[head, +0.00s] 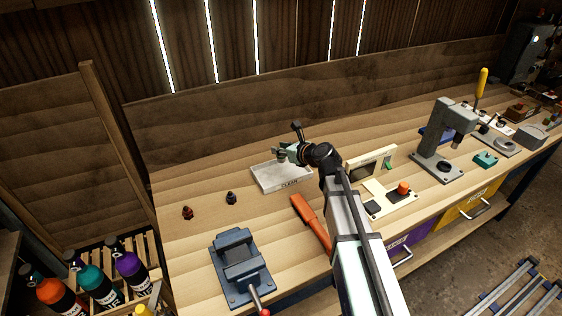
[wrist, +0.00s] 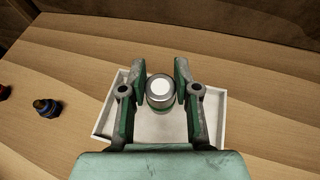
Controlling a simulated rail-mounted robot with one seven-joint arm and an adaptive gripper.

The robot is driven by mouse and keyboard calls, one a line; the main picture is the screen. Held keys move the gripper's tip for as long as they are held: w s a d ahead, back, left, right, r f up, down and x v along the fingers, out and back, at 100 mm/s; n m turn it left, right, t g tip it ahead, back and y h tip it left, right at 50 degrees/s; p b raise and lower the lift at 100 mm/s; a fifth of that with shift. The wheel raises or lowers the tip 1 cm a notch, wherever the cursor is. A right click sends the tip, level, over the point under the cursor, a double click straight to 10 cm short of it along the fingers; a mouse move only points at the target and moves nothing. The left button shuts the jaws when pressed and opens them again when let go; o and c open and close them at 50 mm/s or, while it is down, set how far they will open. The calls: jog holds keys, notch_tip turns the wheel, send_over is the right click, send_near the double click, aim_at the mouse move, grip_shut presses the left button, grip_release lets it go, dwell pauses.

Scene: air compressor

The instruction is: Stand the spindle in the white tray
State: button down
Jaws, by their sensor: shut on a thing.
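The white tray (head: 268,177) lies on the workbench, with "CLEAN" lettered on its front edge. In the wrist view the tray (wrist: 219,118) shows beneath and around my gripper. My gripper (head: 283,155) is over the tray in the head view. In the wrist view my gripper (wrist: 161,88) is shut on a round metal piece, which I take to be the spindle (wrist: 161,87). I see its pale, flat top end, and it looks roughly upright. Its lower end is hidden, so I cannot tell whether it touches the tray floor.
Two small fittings, one red-brown (head: 187,213) and one dark blue (head: 231,198), stand left of the tray. A blue vise (head: 240,268) is at the front. An orange-red tool (head: 311,221) and a cream fixture (head: 388,199) lie right.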

aim_at(281, 162)
jog(key=shift+f+p, duration=0.35)
jog(key=shift+f, duration=2.9)
jog(key=c, duration=0.8)
grip_release()
jog(key=shift+f, duration=0.15)
jog(key=shift+c, duration=0.2)
jog(key=b+v, duration=0.2)
jog(key=v, duration=1)
jog(key=shift+b, duration=0.35)
